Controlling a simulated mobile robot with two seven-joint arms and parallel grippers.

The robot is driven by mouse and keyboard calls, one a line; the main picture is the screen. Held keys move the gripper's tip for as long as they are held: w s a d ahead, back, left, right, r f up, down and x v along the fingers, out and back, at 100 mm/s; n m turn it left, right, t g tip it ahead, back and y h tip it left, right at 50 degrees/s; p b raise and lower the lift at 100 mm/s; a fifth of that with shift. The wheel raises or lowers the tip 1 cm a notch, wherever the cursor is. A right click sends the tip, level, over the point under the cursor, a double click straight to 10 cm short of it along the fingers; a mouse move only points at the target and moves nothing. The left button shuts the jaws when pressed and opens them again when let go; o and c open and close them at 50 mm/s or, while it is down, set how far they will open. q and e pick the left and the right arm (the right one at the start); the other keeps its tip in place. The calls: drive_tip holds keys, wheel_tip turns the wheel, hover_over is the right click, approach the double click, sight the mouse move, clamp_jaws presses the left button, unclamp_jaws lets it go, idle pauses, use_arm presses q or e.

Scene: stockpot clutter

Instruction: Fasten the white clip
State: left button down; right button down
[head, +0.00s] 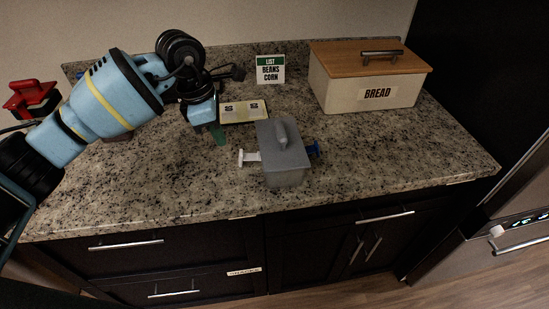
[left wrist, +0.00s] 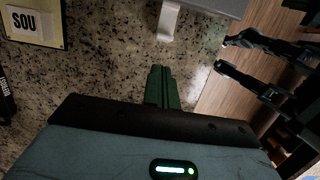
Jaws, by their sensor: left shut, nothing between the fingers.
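A grey stockpot (head: 285,177) with a grey lid (head: 281,143) stands near the middle of the counter. The white clip (head: 249,157) sticks out sideways from its left side, apart from the lid's top. It also shows in the left wrist view (left wrist: 168,20), at the top beside the pot's grey edge. A blue clip (head: 314,149) sticks out on the pot's right side. My left gripper (head: 218,137) is left of and behind the white clip, its green fingers shut and empty. In the left wrist view its fingertips (left wrist: 161,70) point toward the clip, with a gap between.
A wood-lidded bread box (head: 367,92) stands at the back right. A red object (head: 30,95) is at far left. The counter in front and right of the pot is clear.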

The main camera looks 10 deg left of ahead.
sight(242, 152)
use_arm(q)
drive_tip(key=shift+w+d+f+b, duration=0.1)
drive_tip(key=shift+d+f+b, duration=0.15)
drive_tip(key=shift+f, duration=0.5)
drive_tip(key=shift+w+d+f+b, duration=0.1)
drive_tip(key=shift+d+f, duration=0.25)
drive_tip(key=shift+f, duration=0.4)
use_arm(e)
drive_tip(key=shift+s+f, duration=0.15)
drive_tip(key=shift+f, duration=0.35)
use_arm(q)
drive_tip(key=shift+d, duration=0.35)
drive_tip(key=shift+w+d, duration=0.1)
drive_tip(key=shift+d, duration=0.1)
use_arm(e)
drive_tip(key=shift+s+f, duration=0.15)
drive_tip(key=shift+s, duration=0.05)
use_arm(q)
drive_tip(key=shift+w+d, duration=0.1)
drive_tip(key=shift+d, duration=0.25)
use_arm(e)
drive_tip(key=shift+s+f, duration=0.1)
drive_tip(key=shift+s, duration=0.2)
use_arm(q)
drive_tip(key=shift+w+d, duration=0.1)
drive_tip(key=shift+d, duration=0.3)
drive_tip(key=shift+w+d, duration=0.1)
drive_tip(key=shift+d, duration=0.2)
use_arm(e)
drive_tip(key=shift+w, duration=0.25)
